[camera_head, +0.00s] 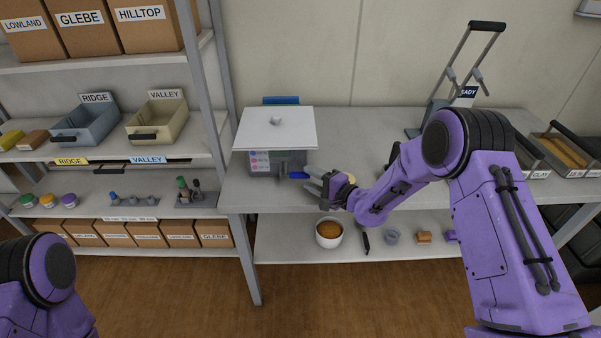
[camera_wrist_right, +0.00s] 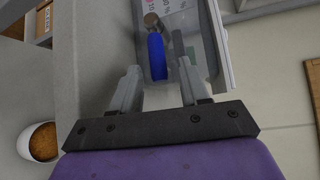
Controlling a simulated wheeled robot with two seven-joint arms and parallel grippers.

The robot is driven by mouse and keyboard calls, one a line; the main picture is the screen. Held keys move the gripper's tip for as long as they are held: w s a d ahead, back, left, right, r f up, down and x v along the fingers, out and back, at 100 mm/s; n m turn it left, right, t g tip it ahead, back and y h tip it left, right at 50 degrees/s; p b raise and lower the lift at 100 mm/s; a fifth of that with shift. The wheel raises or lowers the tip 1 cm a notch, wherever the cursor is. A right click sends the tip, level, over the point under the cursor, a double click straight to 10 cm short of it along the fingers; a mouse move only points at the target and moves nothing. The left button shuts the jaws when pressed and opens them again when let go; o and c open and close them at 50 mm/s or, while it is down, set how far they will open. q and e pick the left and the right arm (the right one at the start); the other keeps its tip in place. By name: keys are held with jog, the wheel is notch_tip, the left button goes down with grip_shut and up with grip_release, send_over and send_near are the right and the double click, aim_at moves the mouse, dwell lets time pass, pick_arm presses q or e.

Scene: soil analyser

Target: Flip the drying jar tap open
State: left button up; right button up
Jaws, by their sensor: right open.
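My right gripper (camera_head: 312,180) is open just to the right of the lever. In the wrist view its two fingertips (camera_wrist_right: 160,78) stand either side of the lever's near end; I cannot tell if they touch it. My left gripper is out of view; only part of that arm shows.
A white bowl of brown soil (camera_head: 328,234) stands on the lower shelf below the bench. A metal lever press (camera_head: 440,105) and trays (camera_head: 560,150) stand to the right. Shelves with boxes and bins fill the left. The bench front left of the jar is narrow.

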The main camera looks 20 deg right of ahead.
aim_at(305, 176)
jog(key=x, duration=0.4)
jog(key=shift+w+a+f, duration=0.15)
jog(key=shift+a, duration=0.1)
jog(key=shift+d, duration=0.1)
grip_shut()
